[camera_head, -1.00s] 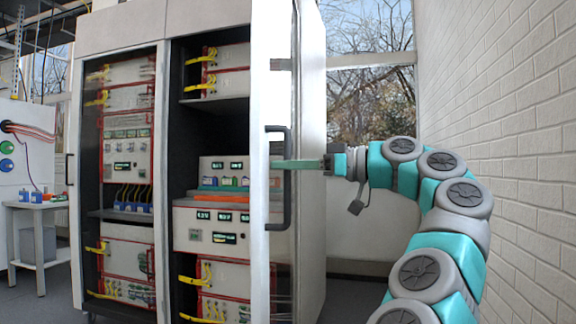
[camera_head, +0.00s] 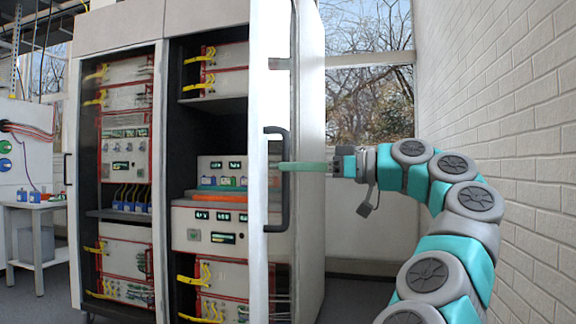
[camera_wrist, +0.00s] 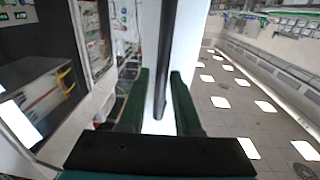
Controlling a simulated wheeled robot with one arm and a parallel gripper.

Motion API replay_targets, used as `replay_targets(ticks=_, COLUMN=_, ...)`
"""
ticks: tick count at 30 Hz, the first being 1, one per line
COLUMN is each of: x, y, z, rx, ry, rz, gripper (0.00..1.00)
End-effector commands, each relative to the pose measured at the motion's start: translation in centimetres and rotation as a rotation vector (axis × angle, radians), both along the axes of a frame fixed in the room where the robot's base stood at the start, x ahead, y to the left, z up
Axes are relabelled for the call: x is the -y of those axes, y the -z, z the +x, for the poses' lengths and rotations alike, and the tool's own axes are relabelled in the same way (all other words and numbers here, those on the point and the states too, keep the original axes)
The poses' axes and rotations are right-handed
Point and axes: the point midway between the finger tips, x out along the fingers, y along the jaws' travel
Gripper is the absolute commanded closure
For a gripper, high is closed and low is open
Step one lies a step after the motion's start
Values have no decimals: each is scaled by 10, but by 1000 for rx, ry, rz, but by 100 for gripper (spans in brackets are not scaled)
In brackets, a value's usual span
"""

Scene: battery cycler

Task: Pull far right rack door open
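The far right rack door (camera_head: 263,85) stands open, seen nearly edge-on in the head view, with the right bay's interior showing to its left. I cannot tell whether a finger touches the handle.
The rack cabinet (camera_head: 120,35) holds several instruments with yellow handles. A brick wall (camera_head: 510,110) lies close to the right of my arm. A small side table (camera_head: 38,205) stands at the far left.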

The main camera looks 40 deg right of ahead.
Motion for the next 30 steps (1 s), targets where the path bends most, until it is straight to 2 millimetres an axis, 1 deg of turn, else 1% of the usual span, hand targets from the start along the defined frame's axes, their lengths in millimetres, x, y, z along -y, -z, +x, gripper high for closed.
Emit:
replay_targets(ticks=1, x=4, y=-3, z=-8, rx=1, ry=2, rz=0, gripper=68)
replay_targets(ticks=7, x=18, y=-4, z=-38, rx=0, ry=3, rz=1, gripper=68)
replay_targets(ticks=9, x=23, y=-3, z=-46, rx=0, ry=3, rz=2, gripper=68)
replay_targets(ticks=12, x=25, y=-2, z=-53, rx=1, ry=3, rz=0, gripper=68)
replay_targets(ticks=30, x=25, y=0, z=-53, rx=0, ry=1, rz=-1, gripper=68)
